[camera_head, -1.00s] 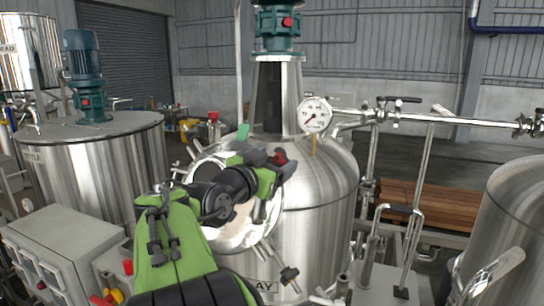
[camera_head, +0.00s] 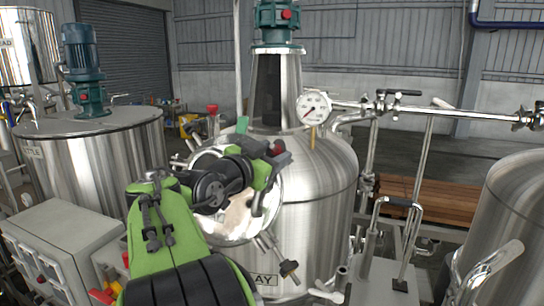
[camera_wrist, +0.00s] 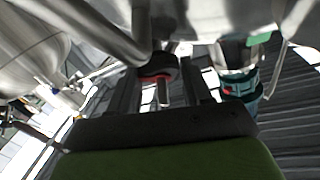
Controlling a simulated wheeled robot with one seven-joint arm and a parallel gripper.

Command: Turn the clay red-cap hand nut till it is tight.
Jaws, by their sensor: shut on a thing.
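The steel clay tank (camera_head: 318,240) stands in the middle of the head view, with a round open-looking manway (camera_head: 238,226) on its near side. My gripper (camera_head: 273,157) is at the upper right of the manway rim. It is shut on the red-cap hand nut (camera_head: 279,147), a dark knob with a red top partly hidden by the fingers. In the wrist view the nut (camera_wrist: 158,70) shows as a dark round knob with a red ring and a metal stem, between the two black fingers (camera_wrist: 160,90). How tight it is cannot be seen.
A second hand nut (camera_head: 289,268) sticks out from the lower right of the rim. A pressure gauge (camera_head: 313,107) and pipe (camera_head: 350,105) are at upper right. A grey control box (camera_head: 62,235) stands at left, another tank (camera_head: 515,220) at right.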

